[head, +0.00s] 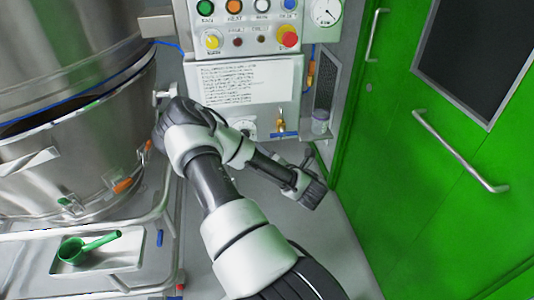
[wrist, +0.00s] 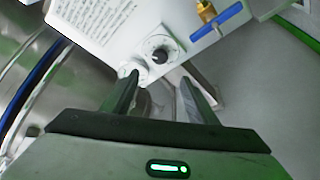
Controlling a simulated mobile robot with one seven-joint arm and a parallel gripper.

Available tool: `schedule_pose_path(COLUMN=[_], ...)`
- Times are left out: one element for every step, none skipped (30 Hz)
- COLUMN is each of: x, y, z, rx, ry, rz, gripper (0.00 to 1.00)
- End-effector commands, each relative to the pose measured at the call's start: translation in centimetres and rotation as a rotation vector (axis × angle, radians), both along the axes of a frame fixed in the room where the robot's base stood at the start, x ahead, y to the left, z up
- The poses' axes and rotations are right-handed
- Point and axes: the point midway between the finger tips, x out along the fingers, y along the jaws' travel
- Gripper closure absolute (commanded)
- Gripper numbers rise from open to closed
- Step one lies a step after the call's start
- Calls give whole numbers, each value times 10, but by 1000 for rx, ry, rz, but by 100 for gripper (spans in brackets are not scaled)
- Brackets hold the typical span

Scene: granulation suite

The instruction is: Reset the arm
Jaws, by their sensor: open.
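My arm (head: 215,190) reaches up from the bottom of the head view, bends near the steel vessel, and folds back down to the right in front of the control cabinet. Its far end is small and dark there, and the fingertips are hard to make out. In the wrist view, my gripper (wrist: 155,92) is open, with its two dark fingers apart and nothing between them. Beyond the fingers is the cabinet's lower face, with a round black knob (wrist: 160,52) and a brass valve with a blue handle (wrist: 217,22). The fingers appear clear of both.
A steel vessel (head: 80,165) and a rail trolley with a green scoop (head: 85,247) stand on the left. The control panel (head: 245,25) with buttons and a red stop knob is above. A green door (head: 430,170) closes the right side. Grey floor shows between.

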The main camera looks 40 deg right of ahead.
Motion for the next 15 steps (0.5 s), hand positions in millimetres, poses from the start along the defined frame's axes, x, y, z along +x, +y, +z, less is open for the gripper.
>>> schedule_pose_path(x=[-5, -7, -9, -10, -11, -11, -11, -12, -11, -11, -11, -11, -11, -11, -11], y=[1, 2, 2, 3, 3, 3, 3, 3, 3, 3, 3, 3, 3, 3, 3], z=[2, 2, 2, 3, 3, 3, 3, 3, 3, 3, 3, 3, 3, 3, 3], rx=[0, 0, 0, -1, -1, -1, -1, -1, -1, -1, -1, -1, -1, -1, -1], ry=[1, 0, 1, 1, 0, 1, 0, 0, 0, 0, 0, 0, 0, 0, 0], rz=[-1, 0, -1, 0, 0, 1, 2, 2, 2, 2, 2, 2, 2, 2, 2], gripper=[47, 47, 47, 47, 47, 47, 47, 47, 47, 47, 47, 47, 47, 47, 47])
